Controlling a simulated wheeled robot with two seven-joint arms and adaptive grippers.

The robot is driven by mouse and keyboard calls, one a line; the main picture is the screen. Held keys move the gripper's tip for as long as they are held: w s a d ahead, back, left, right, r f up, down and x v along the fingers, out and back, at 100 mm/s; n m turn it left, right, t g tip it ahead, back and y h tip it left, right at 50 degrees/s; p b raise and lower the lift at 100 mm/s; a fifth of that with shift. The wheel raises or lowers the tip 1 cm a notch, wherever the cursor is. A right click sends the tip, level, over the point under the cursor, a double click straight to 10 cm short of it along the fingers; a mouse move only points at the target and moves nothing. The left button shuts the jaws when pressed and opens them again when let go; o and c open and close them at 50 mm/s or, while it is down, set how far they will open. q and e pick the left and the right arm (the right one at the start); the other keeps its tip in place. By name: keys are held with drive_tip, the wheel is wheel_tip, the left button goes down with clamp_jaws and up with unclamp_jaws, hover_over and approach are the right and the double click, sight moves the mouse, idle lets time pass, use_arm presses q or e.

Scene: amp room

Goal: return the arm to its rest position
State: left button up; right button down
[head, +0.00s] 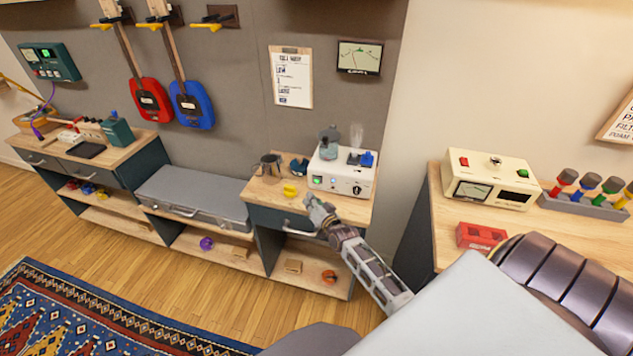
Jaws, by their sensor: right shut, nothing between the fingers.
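My right gripper (318,209) is at the front edge of the wooden cabinet top (361,212), just in front of the white amp-like box (341,176). Its fingers look closed with nothing held. My right arm stretches from the lower right up to it. A small yellow object (290,190) lies on the top to the left of the gripper. The drawer front below the gripper is partly hidden by it. My left gripper does not show.
A grey case (194,196) lies on the low shelf. A second bench at right holds a cream meter box (490,180) and a red block (480,237).

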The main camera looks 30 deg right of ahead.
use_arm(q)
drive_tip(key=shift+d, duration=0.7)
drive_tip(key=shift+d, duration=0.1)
